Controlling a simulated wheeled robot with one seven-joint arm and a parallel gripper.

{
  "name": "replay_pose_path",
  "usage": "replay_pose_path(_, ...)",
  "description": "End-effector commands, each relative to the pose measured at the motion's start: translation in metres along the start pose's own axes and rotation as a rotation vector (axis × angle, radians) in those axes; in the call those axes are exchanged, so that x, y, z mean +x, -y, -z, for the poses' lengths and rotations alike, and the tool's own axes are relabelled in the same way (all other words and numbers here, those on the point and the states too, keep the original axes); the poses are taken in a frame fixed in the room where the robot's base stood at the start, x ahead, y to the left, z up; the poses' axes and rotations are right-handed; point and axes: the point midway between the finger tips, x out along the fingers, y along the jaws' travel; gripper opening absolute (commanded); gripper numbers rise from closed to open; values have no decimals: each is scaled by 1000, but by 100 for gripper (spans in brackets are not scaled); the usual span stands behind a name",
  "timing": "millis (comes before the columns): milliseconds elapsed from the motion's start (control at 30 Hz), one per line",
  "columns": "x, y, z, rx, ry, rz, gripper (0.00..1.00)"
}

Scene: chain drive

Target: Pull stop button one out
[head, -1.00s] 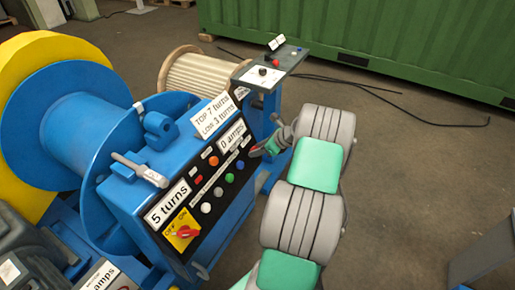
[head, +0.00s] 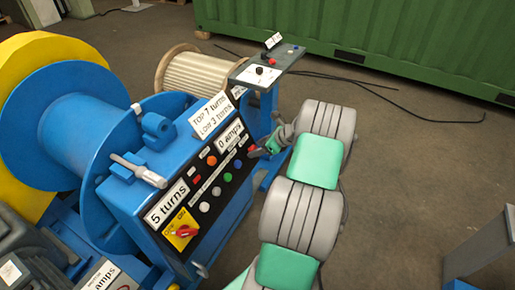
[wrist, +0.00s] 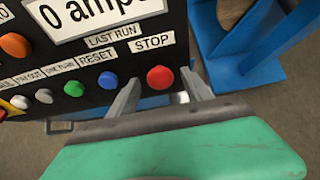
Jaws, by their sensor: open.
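The red round button under the STOP label (wrist: 160,78) is on the black panel of the blue winch console. In the wrist view it sits between the two fingertips of my gripper (wrist: 160,86). My gripper is open, with one finger on each side of the button; I cannot tell whether either touches it. In the head view my gripper (head: 261,151) is at the right end of the console panel (head: 215,185), and its fingertips are small there. Another red button (head: 272,61) is on the small grey stand behind.
Blue (wrist: 107,80), green (wrist: 74,89) and orange (wrist: 15,45) buttons are close by on the panel. A red rotary switch on a yellow plate (head: 183,231) is at the near end. A wooden cable drum (head: 190,75) stands behind. Open floor lies to the right.

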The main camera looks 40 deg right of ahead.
Motion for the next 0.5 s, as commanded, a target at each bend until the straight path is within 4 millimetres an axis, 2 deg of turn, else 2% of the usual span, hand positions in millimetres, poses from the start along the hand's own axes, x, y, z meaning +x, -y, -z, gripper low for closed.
replay_pose_path(200, -47, 2, -1, -1, -1, 5, 58)
replay_pose_path(300, -61, 1, 0, 0, 0, 2, 58)
replay_pose_path(500, -70, 0, 0, 0, -1, 1, 58)
